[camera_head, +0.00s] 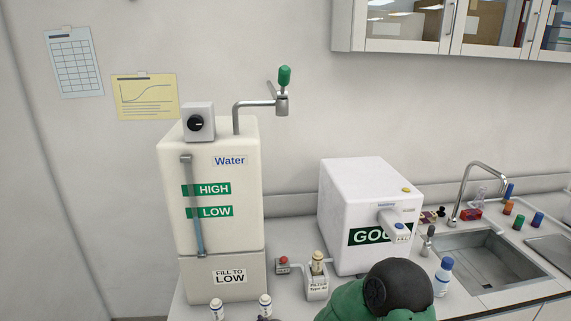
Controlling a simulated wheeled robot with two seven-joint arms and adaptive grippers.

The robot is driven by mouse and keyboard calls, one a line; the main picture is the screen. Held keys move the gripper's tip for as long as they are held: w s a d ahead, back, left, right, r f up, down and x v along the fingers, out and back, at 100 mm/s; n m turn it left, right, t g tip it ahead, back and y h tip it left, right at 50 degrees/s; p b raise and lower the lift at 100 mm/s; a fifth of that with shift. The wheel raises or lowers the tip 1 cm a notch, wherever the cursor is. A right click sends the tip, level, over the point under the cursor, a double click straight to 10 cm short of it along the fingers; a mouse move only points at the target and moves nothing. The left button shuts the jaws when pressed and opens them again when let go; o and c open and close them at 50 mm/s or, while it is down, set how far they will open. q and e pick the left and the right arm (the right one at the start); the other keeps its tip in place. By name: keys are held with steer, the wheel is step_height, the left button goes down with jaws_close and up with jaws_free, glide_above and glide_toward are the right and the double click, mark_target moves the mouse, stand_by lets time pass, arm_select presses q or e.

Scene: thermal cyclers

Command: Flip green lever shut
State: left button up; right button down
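The green lever (285,76) stands upright on top of a grey metal tap (281,104). The tap's bent pipe rises from the top of a white water tank (222,225) labelled "Water", and its outlet hangs to the right of the tank. A green and black link of my own arm shows at the bottom edge, right of centre. Neither of my grippers can be clearly made out, and nothing touches the lever.
A white box-shaped machine (345,190) with a "FILL" spout stands right of the tank. A small filter unit (317,283) sits between them. Several bottles and a sink (480,263) are on the counter. A wall cabinet (400,45) hangs upper right. The space around the lever is clear.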

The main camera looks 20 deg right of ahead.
mark_target(285, 78)
steer(key=w+d+r+n+t+h+p, duration=0.1)
steer(key=w+r+n+t+p, duration=0.1)
steer(key=r, duration=0.8)
steer(key=w+d+r+n+t+p, duration=0.1)
steer(key=w+r+t, duration=0.2)
steer(key=r, duration=0.6)
steer(key=s+d+r+n+t+h+p, duration=0.1)
steer(key=s+d+r+t+h+p, duration=0.1)
steer(key=r, duration=1)
steer(key=s+d+r+n+t+h+p, duration=0.1)
steer(key=s+r+n+t+h+p, duration=0.1)
steer(key=r, duration=1.1)
steer(key=s+d+r+n+t+h+p, duration=0.1)
steer(key=s+d+r+t+h+p, duration=0.1)
steer(key=r, duration=1)
steer(key=shift+s+d+r+n+t+h+p, duration=0.4)
steer(key=shift+s+t+h, duration=0.3)
steer(key=shift+t, duration=0.4)
steer(key=shift+w, duration=0.1)
steer(key=p+x, duration=0.5)
steer(key=x, duration=0.9)
steer(key=shift+p, duration=0.3)
